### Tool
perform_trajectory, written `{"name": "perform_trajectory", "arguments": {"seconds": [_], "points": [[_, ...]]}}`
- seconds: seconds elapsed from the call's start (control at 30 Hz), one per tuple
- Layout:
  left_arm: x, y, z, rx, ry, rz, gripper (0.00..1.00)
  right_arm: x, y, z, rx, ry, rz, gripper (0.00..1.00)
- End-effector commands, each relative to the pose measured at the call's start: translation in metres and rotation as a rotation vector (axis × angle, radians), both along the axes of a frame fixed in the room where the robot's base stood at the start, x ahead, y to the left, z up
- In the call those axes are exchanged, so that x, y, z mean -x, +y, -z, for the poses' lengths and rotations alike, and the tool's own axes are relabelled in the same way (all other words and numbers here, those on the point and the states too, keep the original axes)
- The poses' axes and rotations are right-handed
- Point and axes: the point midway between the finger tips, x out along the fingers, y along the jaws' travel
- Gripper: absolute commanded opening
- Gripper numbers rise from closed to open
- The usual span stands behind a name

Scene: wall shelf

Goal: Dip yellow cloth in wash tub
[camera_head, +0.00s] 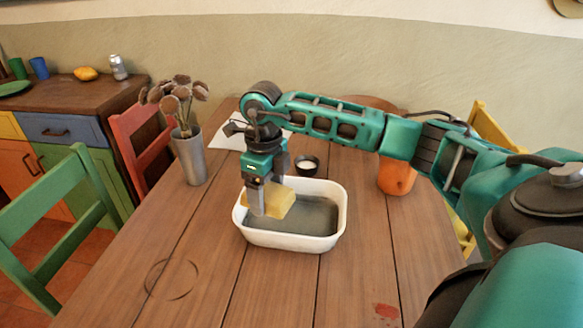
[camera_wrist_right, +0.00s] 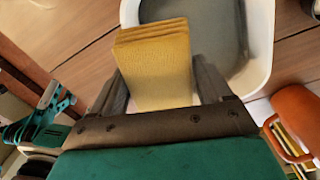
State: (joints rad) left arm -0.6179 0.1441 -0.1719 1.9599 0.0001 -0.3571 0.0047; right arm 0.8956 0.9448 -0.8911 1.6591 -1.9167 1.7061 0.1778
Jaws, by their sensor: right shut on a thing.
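The yellow cloth (camera_head: 276,203) is a folded block held in my right gripper (camera_head: 261,208), which points down over the left part of the wash tub. The wash tub (camera_head: 292,241) is a white rounded rectangular basin on the wooden table, with grey water (camera_head: 312,216) in it. In the right wrist view the cloth (camera_wrist_right: 157,68) sits between the two fingers of my right gripper (camera_wrist_right: 160,85), with the tub (camera_wrist_right: 262,50) beyond it. I cannot tell whether the cloth's lower edge touches the water.
A metal vase (camera_head: 190,157) of dried flowers stands left of the tub. A small dark-topped cup (camera_head: 307,166) and an orange pot (camera_head: 396,178) are behind it. White paper (camera_head: 229,138) lies at the back. The front of the table (camera_head: 215,285) is mostly clear. Chairs surround it.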

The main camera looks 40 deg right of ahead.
Motion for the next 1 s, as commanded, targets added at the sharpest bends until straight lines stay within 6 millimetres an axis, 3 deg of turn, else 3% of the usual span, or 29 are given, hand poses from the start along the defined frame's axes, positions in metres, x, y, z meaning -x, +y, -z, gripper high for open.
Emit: {"name": "perform_trajectory", "arguments": {"seconds": [0.3,0.5,0.77,1.0], "points": [[0.003,0.005,-0.007,-0.008,0.005,-0.006,0.43,-0.004,-0.042,-0.005,0.016,0.001,0.737,0.54],[0.003,0.006,-0.011,-0.010,0.001,-0.008,0.43,-0.005,-0.062,-0.007,0.022,-0.002,1.100,0.54],[0.004,0.006,-0.009,-0.010,0.001,-0.008,0.43,-0.005,-0.072,-0.006,0.023,-0.005,1.293,0.54],[0.005,0.006,0.011,-0.011,0.004,-0.008,0.43,-0.005,-0.072,0.016,0.024,-0.004,1.299,0.54]]}}
